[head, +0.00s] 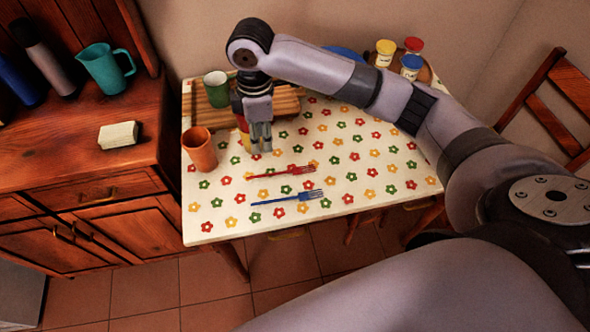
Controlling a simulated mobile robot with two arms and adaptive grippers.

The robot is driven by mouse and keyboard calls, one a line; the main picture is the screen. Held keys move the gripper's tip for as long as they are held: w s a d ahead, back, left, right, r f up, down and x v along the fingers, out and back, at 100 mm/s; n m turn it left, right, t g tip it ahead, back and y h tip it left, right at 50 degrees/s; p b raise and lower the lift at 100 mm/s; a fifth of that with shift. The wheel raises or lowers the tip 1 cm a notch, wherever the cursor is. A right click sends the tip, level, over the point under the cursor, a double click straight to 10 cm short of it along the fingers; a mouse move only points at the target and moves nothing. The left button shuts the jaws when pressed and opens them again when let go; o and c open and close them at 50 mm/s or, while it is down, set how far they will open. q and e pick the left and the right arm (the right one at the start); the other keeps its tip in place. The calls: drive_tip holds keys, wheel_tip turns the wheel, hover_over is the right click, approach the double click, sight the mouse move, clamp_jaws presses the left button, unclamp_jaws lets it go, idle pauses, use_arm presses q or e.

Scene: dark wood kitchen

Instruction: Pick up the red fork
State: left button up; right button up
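The red fork (281,172) lies on the flowered tablecloth near the middle of the table, tines to the right. A blue fork (288,200) lies nearer the front edge, roughly parallel to it. My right gripper (262,148) points down over the table, behind and a little left of the red fork, apart from it. Its fingertips look close together, but I cannot tell whether they are shut. No object shows clearly between them. My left gripper is not in view.
An orange cup (200,149) stands at the table's left edge. A green cup (216,90) stands by a wooden board (286,102) behind the gripper. Several small jars (411,66) stand at the back right. The cloth (375,140) right of the forks is clear.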

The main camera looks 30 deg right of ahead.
drive_tip(key=d+r, duration=0.1)
hover_over(269, 174)
wheel_tip(269, 174, down, 12)
drive_tip(key=shift+d+r+p, duration=0.15)
drive_tip(key=shift+r+p, duration=0.1)
drive_tip(key=shift+p, duration=0.2)
drive_tip(key=shift+f+p, duration=0.35)
drive_tip(key=shift+f, duration=2.3)
drive_tip(key=shift+c, duration=0.4)
clamp_jaws()
